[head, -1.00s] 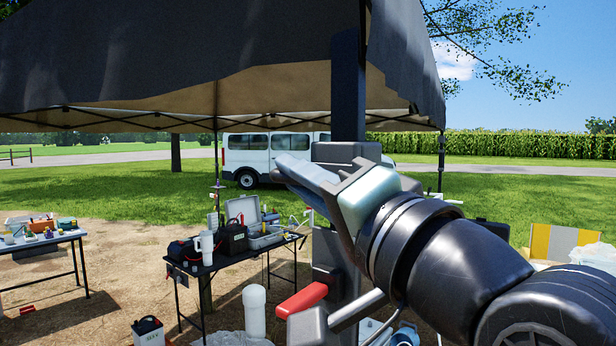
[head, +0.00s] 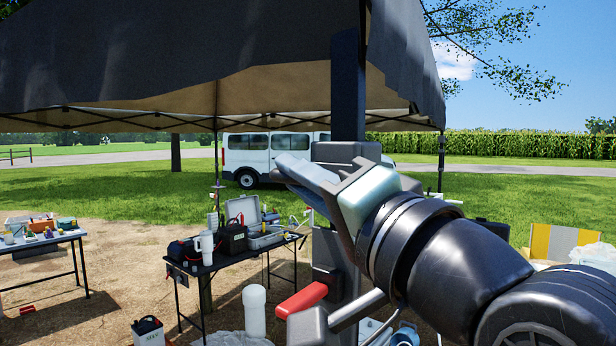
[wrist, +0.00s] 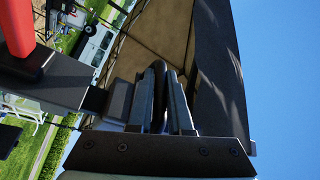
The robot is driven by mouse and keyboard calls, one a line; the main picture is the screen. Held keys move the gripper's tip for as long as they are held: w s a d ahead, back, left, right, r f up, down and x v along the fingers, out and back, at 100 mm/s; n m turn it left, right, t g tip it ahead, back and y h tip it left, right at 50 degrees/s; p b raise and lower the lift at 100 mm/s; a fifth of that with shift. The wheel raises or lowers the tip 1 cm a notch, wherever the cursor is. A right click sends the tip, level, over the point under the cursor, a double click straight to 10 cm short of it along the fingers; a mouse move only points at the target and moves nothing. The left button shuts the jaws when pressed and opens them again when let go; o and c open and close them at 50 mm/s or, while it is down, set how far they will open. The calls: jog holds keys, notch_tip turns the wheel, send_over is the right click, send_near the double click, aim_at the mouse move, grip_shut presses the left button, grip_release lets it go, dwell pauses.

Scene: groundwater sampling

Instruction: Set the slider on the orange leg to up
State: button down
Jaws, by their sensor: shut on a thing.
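The near canopy leg (head: 348,90) stands dark and upright just left of my arm; its upper part is not orange. A grey block (head: 345,152) sits around it, and it also shows left of the fingers in the wrist view (wrist: 118,102). A red-orange handle-like part (head: 302,300) sticks out lower down, also at the upper left of the wrist view (wrist: 18,25). My gripper (head: 300,172) is at the height of the block. In the wrist view my gripper (wrist: 162,95) is shut on a dark curved piece (wrist: 159,85). Its join to the block is hidden.
The dark canopy (head: 200,50) hangs overhead. A folding table with cases and tools (head: 215,265) stands left of the leg, and another table (head: 40,240) is farther left. A van (head: 275,155) is parked behind.

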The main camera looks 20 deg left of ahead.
jog(key=shift+r, duration=0.15)
notch_tip(320, 180, up, 4)
jog(key=p, duration=0.3)
jog(key=shift+r, duration=0.1)
jog(key=shift+s+d, duration=0.1)
jog(key=shift+d, duration=0.05)
jog(key=c, duration=0.9)
grip_release()
jog(key=shift+o, duration=0.3)
jog(key=shift+f, duration=0.2)
